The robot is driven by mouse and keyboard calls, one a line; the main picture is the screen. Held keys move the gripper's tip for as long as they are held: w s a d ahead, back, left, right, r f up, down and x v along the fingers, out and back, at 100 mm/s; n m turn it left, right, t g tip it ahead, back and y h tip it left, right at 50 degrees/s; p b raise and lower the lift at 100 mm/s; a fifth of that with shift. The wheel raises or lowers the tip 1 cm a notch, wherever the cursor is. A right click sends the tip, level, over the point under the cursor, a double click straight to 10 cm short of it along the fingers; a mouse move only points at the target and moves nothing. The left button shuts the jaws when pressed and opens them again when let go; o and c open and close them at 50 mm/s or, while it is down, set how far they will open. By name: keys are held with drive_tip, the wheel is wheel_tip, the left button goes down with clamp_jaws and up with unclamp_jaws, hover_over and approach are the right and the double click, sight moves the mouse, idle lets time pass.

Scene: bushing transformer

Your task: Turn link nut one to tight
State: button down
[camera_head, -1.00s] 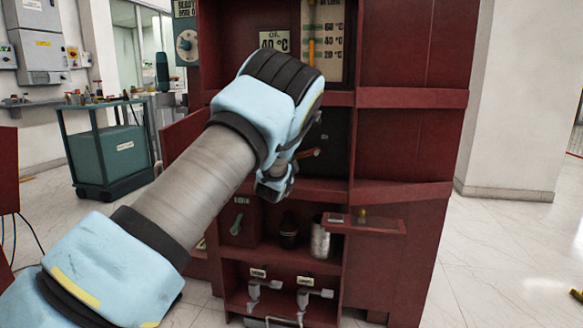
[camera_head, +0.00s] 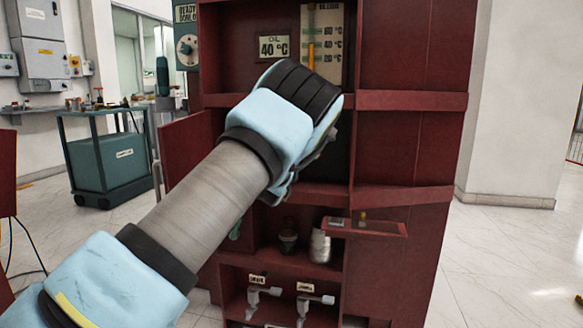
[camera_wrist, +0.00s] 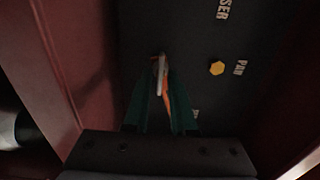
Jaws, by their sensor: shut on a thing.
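In the wrist view my gripper (camera_wrist: 160,74) reaches a dark panel (camera_wrist: 195,35) marked "SER" and "PAR". Its two green fingers are closed on a narrow piece (camera_wrist: 161,68), pale at the front with an orange side, which stands out from the panel. I cannot tell whether this piece is link nut one or the link itself. A yellow hexagonal nut (camera_wrist: 217,68) sits on the panel to the right, next to "PAR", apart from the fingers. In the head view my wrist hides the fingers and most of the panel.
The panel is in a recess of a dark red cabinet (camera_head: 410,150), with red walls close on both sides. A small red shelf (camera_head: 385,230) juts out below. An open door (camera_head: 187,150) is at the left. A green cart (camera_head: 105,160) stands farther left.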

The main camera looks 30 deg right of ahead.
drive_tip(key=shift+f, duration=0.1)
drive_tip(key=c, duration=1)
unclamp_jaws()
drive_tip(key=v, duration=1)
drive_tip(key=shift+s+a+p, duration=0.3)
